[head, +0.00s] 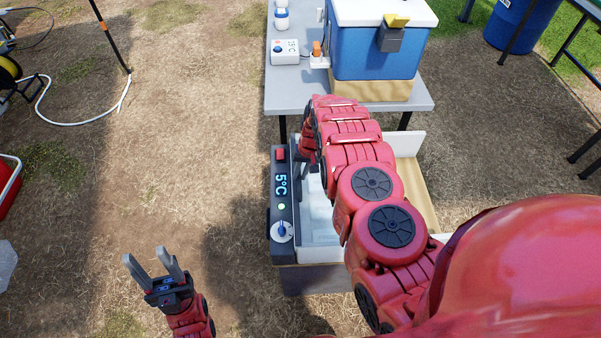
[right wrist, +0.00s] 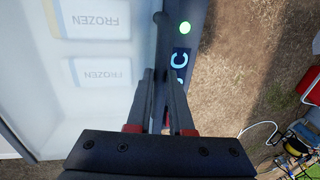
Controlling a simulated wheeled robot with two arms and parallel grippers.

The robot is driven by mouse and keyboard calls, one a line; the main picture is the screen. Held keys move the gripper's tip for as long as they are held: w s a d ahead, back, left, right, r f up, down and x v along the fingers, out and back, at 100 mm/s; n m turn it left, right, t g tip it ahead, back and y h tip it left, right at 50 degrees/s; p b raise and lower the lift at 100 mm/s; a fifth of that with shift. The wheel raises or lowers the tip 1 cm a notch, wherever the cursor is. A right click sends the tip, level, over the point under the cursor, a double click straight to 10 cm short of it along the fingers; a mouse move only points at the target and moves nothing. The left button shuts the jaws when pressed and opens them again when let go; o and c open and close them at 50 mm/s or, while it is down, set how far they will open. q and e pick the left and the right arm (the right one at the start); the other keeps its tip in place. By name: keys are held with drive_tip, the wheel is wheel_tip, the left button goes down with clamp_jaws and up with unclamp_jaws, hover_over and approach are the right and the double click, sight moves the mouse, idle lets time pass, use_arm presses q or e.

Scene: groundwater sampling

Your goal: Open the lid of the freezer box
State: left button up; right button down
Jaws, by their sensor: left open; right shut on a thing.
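The freezer box (head: 318,252) stands low in front of the table, with a dark control panel (head: 281,200) along its left side. The panel shows 5°C, a lit green light and a knob. A pale, hazy surface covers its white inside in the right wrist view, where packs marked FROZEN (right wrist: 95,75) show. I cannot tell if this is a clear lid. My right gripper (right wrist: 163,75) is shut on a thin dark bar (right wrist: 163,42) at the box's panel-side edge; my arm hides much of the box in the head view. My left gripper (head: 148,256) is open and empty over bare ground.
A grey table (head: 281,97) behind the box holds a blue cooler (head: 370,53) with a white top, a small white device (head: 285,52) and a bottle. A blue barrel (head: 522,22) stands at the far right. The ground left of the box is mostly clear; a white hose lies further left.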

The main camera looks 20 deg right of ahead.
idle(0.8)
drive_tip(key=s+d, duration=0.1)
drive_tip(key=d, duration=0.2)
drive_tip(key=s+d, duration=0.1)
drive_tip(key=d, duration=0.3)
drive_tip(key=s+d, duration=0.1)
drive_tip(key=d, duration=0.3)
drive_tip(key=shift+d+b, duration=0.25)
drive_tip(key=shift+b, duration=0.15)
drive_tip(key=s+d+b, duration=0.1)
drive_tip(key=d, duration=0.2)
drive_tip(key=s+d+b, duration=0.1)
drive_tip(key=d, duration=0.3)
drive_tip(key=s+d+b, duration=0.1)
drive_tip(key=d, duration=0.3)
drive_tip(key=shift+s, duration=0.15)
drive_tip(key=shift+s+d+r+b, duration=0.15)
drive_tip(key=shift+d+b, duration=0.25)
drive_tip(key=shift+d, duration=0.3)
drive_tip(key=c, duration=0.8)
unclamp_jaws()
